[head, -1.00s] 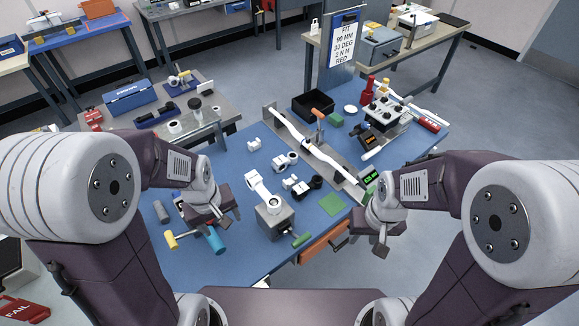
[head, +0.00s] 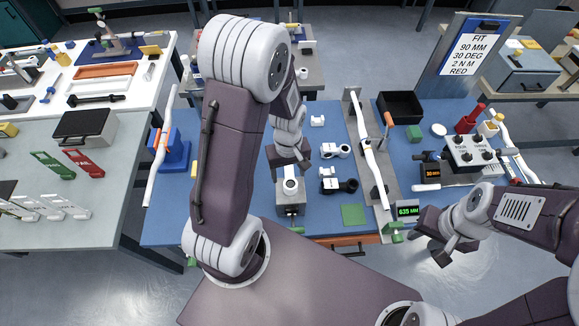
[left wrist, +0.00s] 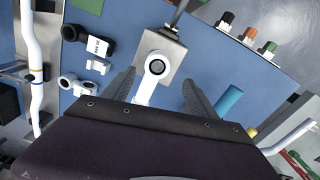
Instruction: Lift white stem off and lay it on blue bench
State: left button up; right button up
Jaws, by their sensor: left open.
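The white stem (head: 290,186) stands in a grey block (head: 291,206) on the blue bench (head: 320,222). In the left wrist view the stem's round ringed end (left wrist: 156,67) is over the block (left wrist: 172,56), and its white body runs down toward my gripper's palm, which hides the rest. My left gripper (head: 287,163) is just behind the stem in the head view. Its two dark fingers (left wrist: 160,84) are open, one on each side of the stem, and hold nothing. My right gripper (head: 436,240) is off the bench's front right; its opening is unclear.
White clamps (head: 335,151) lie right of the block, with a green square (head: 353,214). A long white tube (head: 373,170) lies in a grey fixture farther right. A blue cylinder (left wrist: 229,99) is near my left fingers in the wrist view.

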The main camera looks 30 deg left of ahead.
aim_at(290, 183)
pick_arm(q)
jog(key=f, duration=0.6)
jog(key=shift+w+d+f, duration=0.1)
jog(key=shift+w+d, duration=0.15)
jog(key=shift+d, duration=0.05)
jog(key=shift+s+a+f, duration=0.1)
jog(key=shift+a+f, duration=0.1)
jog(key=shift+f, duration=0.2)
jog(key=shift+d, duration=0.1)
pick_arm(e)
jog(key=shift+w+d, duration=0.2)
jog(key=shift+d, duration=0.05)
